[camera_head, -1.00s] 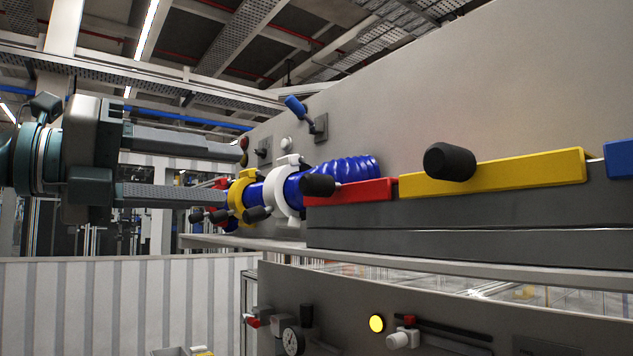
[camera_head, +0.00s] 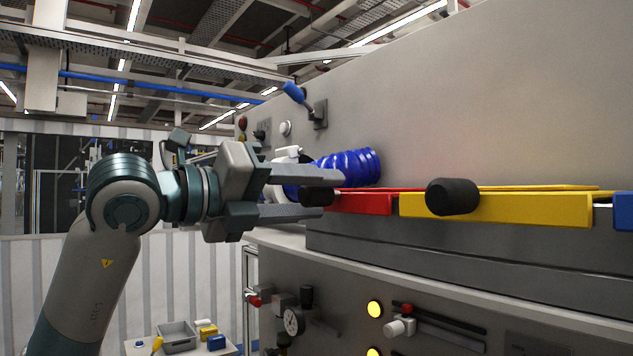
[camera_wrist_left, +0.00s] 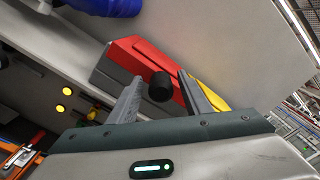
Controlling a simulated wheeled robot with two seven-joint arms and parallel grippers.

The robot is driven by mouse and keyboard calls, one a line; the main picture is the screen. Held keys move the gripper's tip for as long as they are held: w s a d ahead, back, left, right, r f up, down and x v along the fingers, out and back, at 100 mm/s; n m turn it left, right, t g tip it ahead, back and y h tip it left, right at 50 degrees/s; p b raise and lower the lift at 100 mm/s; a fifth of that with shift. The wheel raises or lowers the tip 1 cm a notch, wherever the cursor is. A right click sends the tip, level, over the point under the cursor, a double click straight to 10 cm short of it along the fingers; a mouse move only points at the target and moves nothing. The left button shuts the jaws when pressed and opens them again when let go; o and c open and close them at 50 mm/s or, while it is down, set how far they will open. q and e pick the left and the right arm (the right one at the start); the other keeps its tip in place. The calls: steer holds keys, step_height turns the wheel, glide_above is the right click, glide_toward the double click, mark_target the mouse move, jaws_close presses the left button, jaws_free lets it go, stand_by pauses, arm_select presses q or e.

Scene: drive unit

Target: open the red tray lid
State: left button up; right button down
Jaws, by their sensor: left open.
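The red tray lid (camera_head: 365,203) lies closed on a grey tray at the left end of a row of trays. Its black knob (camera_head: 318,195) sticks out at the front. My left gripper (camera_head: 338,194) is open, its two fingers above and below the knob in the head view. In the left wrist view the red lid (camera_wrist_left: 150,62) is ahead of the gripper, and the black knob (camera_wrist_left: 160,87) sits between the open fingers (camera_wrist_left: 158,92). I cannot tell whether a finger touches it. My right gripper is not in view.
A yellow lid (camera_head: 520,208) with its own black knob (camera_head: 452,196) adjoins on the right, then a blue lid (camera_head: 623,210). A blue corrugated hose (camera_head: 352,168) lies behind the red lid. A panel with a gauge (camera_head: 293,321) and yellow lamps (camera_head: 375,309) is below.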

arm_select(q)
steer(key=shift+w+d, duration=0.15)
steer(key=shift+d, duration=0.1)
jaws_close()
steer(key=shift+r, duration=0.1)
